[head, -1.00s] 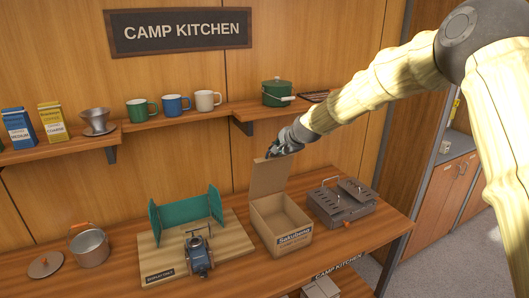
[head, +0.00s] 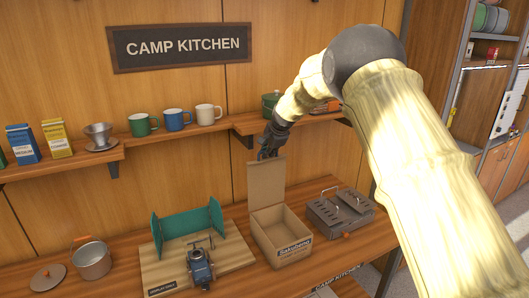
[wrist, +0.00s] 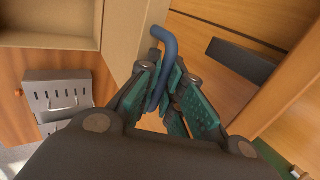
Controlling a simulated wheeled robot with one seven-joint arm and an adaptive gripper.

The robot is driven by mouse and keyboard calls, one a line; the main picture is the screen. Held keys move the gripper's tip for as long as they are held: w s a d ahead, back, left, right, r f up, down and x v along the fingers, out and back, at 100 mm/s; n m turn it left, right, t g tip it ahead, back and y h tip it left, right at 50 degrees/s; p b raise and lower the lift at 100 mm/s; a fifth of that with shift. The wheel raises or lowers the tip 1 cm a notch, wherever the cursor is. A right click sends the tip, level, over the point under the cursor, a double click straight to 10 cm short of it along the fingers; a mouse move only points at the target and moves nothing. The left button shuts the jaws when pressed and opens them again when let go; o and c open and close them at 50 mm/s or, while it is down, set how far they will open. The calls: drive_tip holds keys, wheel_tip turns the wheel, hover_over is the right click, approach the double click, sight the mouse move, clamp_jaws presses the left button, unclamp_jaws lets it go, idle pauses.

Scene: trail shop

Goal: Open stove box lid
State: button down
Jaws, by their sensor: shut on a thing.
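The cardboard stove box (head: 283,248) stands on the counter with a printed label on its front. Its lid (head: 266,184) stands up from the back edge, and the inside of the box looks empty. My gripper (head: 266,154) is at the lid's top edge. In the wrist view the fingers (wrist: 160,95) are closed around a blue bent loop (wrist: 163,45) beside the lid (wrist: 138,35). Where the loop joins the lid is hidden. Part of the open box (wrist: 50,38) shows at the upper left there.
A grey metal stove (head: 340,210) stands just right of the box. A green windscreen (head: 188,226) and a small blue burner (head: 200,264) are on a wooden board at the left. A shelf with mugs (head: 178,119) runs along the wall behind, close to my gripper.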

drive_tip(key=c, duration=1.5)
unclamp_jaws()
drive_tip(key=shift+c, duration=0.2)
drive_tip(key=shift+s, duration=0.1)
drive_tip(key=shift+s+d+r, duration=0.2)
drive_tip(key=shift+r, duration=0.35)
drive_tip(key=v, duration=1)
drive_tip(key=shift+s+r, duration=0.2)
drive_tip(key=shift+r, duration=0.1)
drive_tip(key=shift+d, duration=0.1)
